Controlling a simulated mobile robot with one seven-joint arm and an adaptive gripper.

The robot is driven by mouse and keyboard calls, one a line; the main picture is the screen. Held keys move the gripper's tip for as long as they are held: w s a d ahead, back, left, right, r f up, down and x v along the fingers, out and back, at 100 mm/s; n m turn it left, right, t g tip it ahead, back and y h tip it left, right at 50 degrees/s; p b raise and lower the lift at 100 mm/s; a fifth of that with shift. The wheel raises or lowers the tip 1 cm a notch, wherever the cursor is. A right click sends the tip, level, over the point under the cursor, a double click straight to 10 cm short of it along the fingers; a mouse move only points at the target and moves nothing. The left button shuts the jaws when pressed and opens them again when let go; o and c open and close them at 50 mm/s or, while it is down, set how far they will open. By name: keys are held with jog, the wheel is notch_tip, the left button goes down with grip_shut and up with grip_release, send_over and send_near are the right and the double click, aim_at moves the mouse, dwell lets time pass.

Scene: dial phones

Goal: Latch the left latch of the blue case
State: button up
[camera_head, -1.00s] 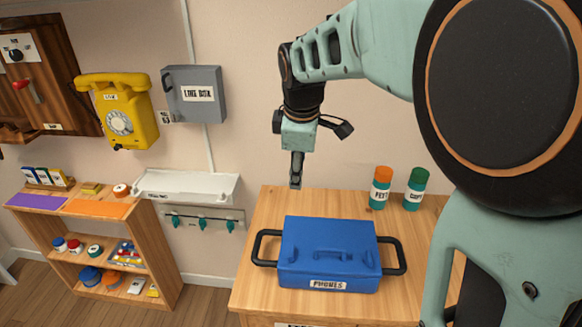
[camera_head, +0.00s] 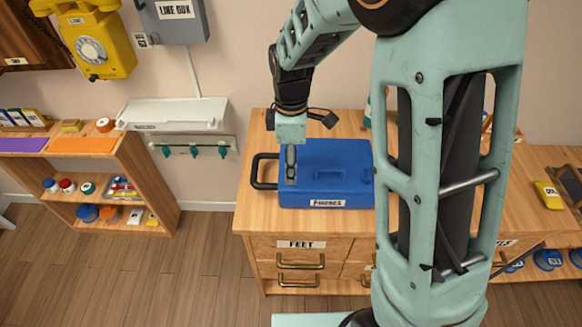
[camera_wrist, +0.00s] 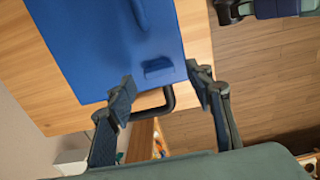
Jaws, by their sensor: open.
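The blue case (camera_head: 330,165), labelled "PHONES", sits closed on the wooden cabinet top. Its left black side handle (camera_head: 263,171) shows; my arm hides its right end. My gripper (camera_head: 291,172) points down over the left end of the lid and covers the left latch there. In the wrist view, the blue case (camera_wrist: 95,50) fills the upper left. The left latch (camera_wrist: 158,68), a small blue tab, lies between and just beyond the tips of my open gripper (camera_wrist: 165,90). The fingers hold nothing. Whether they touch the lid, I cannot tell.
The cabinet top (camera_head: 262,130) is bare around the case's left end. Drawers with brass pulls (camera_head: 300,262) are below. A shelf unit (camera_head: 150,195) stands at left, with a yellow phone (camera_head: 92,42) on the wall. A yellow box (camera_head: 549,194) lies at right.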

jog(key=shift+f, duration=1.15)
jog(key=c, duration=1.2)
jog(key=shift+o, duration=0.2)
